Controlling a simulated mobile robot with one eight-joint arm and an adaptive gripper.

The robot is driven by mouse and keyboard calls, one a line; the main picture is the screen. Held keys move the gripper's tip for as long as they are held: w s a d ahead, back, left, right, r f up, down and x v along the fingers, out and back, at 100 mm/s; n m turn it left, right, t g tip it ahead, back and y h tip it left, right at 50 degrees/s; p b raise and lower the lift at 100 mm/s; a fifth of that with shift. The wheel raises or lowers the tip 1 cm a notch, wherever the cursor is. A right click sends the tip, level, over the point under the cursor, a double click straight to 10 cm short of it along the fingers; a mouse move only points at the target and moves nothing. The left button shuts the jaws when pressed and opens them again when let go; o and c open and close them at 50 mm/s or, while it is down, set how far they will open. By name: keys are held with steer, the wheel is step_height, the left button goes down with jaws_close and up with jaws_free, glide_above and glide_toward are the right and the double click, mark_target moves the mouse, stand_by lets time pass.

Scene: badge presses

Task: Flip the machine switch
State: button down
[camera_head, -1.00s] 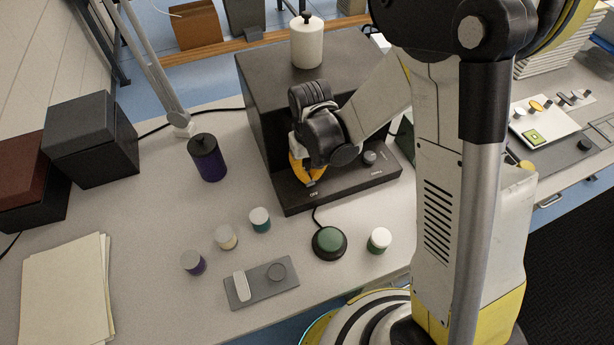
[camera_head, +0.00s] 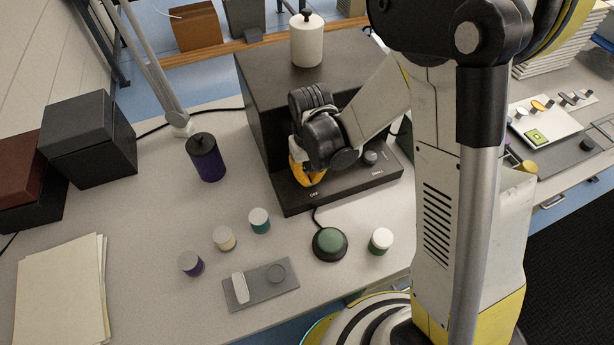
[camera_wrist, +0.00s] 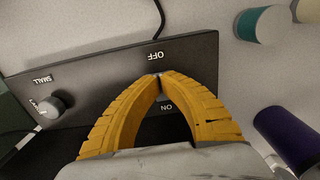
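The machine is a large dark box (camera_head: 262,110) with a low control panel (camera_head: 350,192) at its front. The panel carries OFF and ON labels, which show in the wrist view. My gripper (camera_head: 308,181) is down at the left part of this panel. In the wrist view my gripper (camera_wrist: 161,79) has its two yellow fingers brought together at the tips, between the two labels. A small grey piece, seemingly the switch (camera_wrist: 157,75), shows between the tips, mostly hidden by them. Which way it leans cannot be told.
A round knob (camera_head: 370,157) sits on the panel's right part. A green button (camera_head: 330,241) stands in front of the machine. Several small cylinders and a grey plate (camera_head: 262,286) lie on the table. A purple canister (camera_head: 207,160) stands left of the machine.

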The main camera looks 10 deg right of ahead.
steer(key=shift+f+b, duration=0.3)
steer(key=shift+f, duration=0.1)
steer(key=shift+r, duration=0.15)
steer(key=shift+r+p, duration=2.45)
steer(key=shift+r, duration=0.95)
steer(key=shift+r, duration=0.15)
steer(key=s+d+r+m+t, duration=0.1)
steer(key=s+d+r+t, duration=0.2)
steer(key=r, duration=0.6)
steer(key=s+d+r+m+t, duration=0.1)
steer(key=s+d+r+t, duration=0.3)
steer(key=s+d+r, duration=0.2)
steer(key=v, duration=0.4)
steer(key=shift+w+d+r, duration=0.2)
steer(key=shift+d+r, duration=0.05)
steer(key=shift+r, duration=0.35)
